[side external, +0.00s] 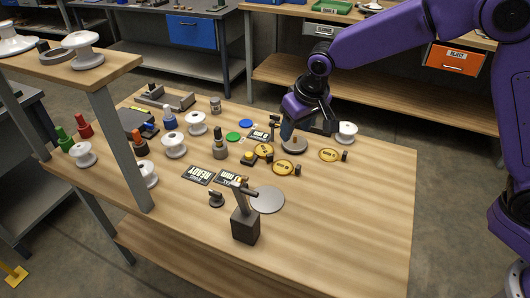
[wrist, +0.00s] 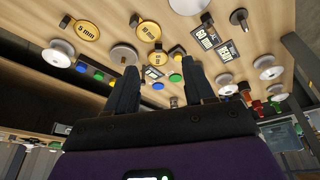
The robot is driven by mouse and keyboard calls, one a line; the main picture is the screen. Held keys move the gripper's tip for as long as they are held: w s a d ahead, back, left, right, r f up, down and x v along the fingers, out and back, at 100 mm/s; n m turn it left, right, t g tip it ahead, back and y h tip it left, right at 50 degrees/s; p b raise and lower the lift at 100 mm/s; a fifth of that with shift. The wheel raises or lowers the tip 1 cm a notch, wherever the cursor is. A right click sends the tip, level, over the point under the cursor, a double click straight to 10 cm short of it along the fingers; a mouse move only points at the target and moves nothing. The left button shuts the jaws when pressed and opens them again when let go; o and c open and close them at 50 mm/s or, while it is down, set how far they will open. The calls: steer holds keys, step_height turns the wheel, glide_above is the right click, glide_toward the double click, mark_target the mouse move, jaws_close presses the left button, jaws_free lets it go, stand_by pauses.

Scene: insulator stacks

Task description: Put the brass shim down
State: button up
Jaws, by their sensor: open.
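Three yellow, brass-coloured discs with dark labels lie flat on the bench: one at the right (side external: 330,155), one in the middle (side external: 283,167) and one at the left (side external: 264,151). In the wrist view, one disc reads 5 mm (wrist: 84,30) and another 10 mm (wrist: 148,31); a third (wrist: 157,58) is smaller in view. My gripper (side external: 287,133) is above the bench beside a round grey base (side external: 294,146). In the wrist view its fingers (wrist: 160,68) are apart, with nothing held between them. I cannot tell which disc is the named shim.
A white insulator (side external: 346,132) stands right of my gripper, with more insulators (side external: 196,124) to the left. A dark post on a block (side external: 246,225) and a grey plate (side external: 268,199) are nearer the front. Label cards (side external: 196,175) lie flat. The right front bench top is clear.

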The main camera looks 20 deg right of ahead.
steer(key=w+f+m, duration=0.2)
steer(key=w+f, duration=0.1)
steer(key=w, duration=0.4)
glide_above(270, 155)
steer(key=s, duration=0.2)
steer(key=shift+m+t, duration=0.3)
steer(key=shift+t, duration=0.1)
step_height(270, 155, down, 12)
steer(key=shift+d+r, duration=0.1)
steer(key=shift+r, duration=0.1)
steer(key=x, duration=0.3)
steer(key=shift+s+f, duration=0.15)
steer(key=shift+f, duration=0.2)
steer(key=shift+x, duration=0.85)
jaws_close()
